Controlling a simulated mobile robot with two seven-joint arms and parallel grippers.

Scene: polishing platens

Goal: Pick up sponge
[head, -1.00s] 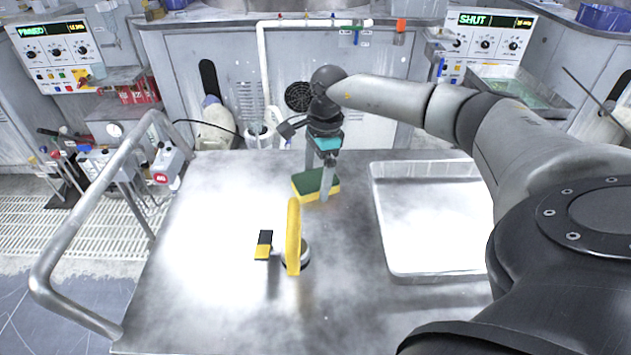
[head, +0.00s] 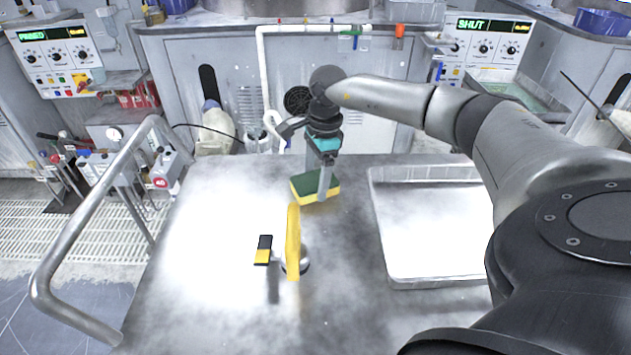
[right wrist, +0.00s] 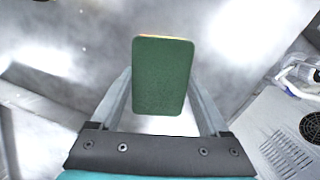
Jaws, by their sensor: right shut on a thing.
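The sponge (head: 315,186), green on top with a yellow layer below, is at the far middle of the metal table. My right gripper (head: 322,180) comes down over it, with its fingers on either side. In the right wrist view the green face of the sponge (right wrist: 163,75) lies between the two fingers (right wrist: 163,98), which are shut on it. The sponge is at or very near the table top; I cannot tell if it touches. My left gripper is not in view.
A yellow upright piece (head: 293,242) and a black-and-yellow block (head: 264,250) stand nearer on the table (head: 210,290). A shallow metal tray (head: 430,283) lies at the right. A bent metal rail (head: 75,240) runs along the left. The table's left part is clear.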

